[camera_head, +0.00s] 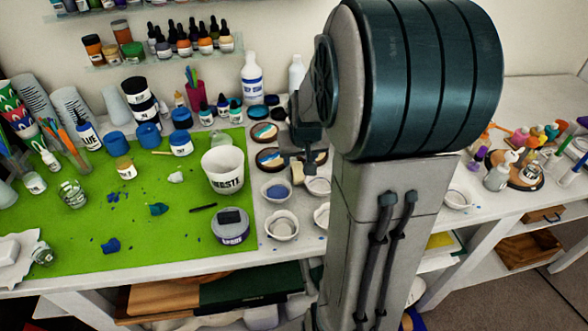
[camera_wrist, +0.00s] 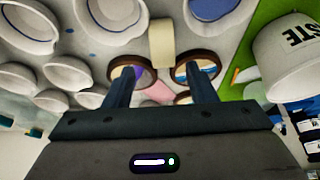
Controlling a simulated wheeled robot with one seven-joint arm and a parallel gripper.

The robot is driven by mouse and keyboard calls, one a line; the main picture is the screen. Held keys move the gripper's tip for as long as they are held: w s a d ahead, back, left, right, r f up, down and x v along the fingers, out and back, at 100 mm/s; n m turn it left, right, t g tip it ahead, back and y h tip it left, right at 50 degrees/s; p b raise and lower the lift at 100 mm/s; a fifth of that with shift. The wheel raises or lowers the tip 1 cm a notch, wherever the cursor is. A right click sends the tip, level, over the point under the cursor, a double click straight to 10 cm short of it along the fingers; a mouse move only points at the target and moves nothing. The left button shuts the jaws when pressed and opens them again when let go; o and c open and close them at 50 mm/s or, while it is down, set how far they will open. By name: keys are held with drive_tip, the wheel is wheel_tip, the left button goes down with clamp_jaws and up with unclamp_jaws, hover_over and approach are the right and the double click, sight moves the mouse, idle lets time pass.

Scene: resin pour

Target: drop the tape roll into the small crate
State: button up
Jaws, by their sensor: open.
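A cream, block-like thing (camera_head: 297,174), which looks like the tape roll seen edge-on, is on the white table among the small cups. It also shows in the wrist view (camera_wrist: 161,42), ahead of and between my fingertips. My gripper (camera_head: 300,166) is just above the table there, partly hidden by my arm. In the wrist view my gripper (camera_wrist: 158,74) is open, its two fingers apart with nothing held. I cannot pick out the small crate for certain; a wooden box (camera_head: 525,249) on the low shelf at the right may be it.
White cups (camera_head: 282,224) crowd the table beside my gripper. Round wooden discs (camera_head: 268,158) lie close to the fingers. A white WASTE cup (camera_head: 223,168) stands on the green mat (camera_head: 180,225). Bottles (camera_head: 252,78) line the back. My arm hides much of the table's middle.

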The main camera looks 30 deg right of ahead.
sight(297, 165)
drive_tip(key=shift+a+p+x, duration=0.1)
drive_tip(key=shift+p+x, duration=0.1)
drive_tip(key=shift+x, duration=1.45)
drive_tip(key=shift+a+p+x, duration=0.15)
drive_tip(key=shift+x, duration=1.55)
drive_tip(key=shift+s, duration=0.15)
clamp_jaws()
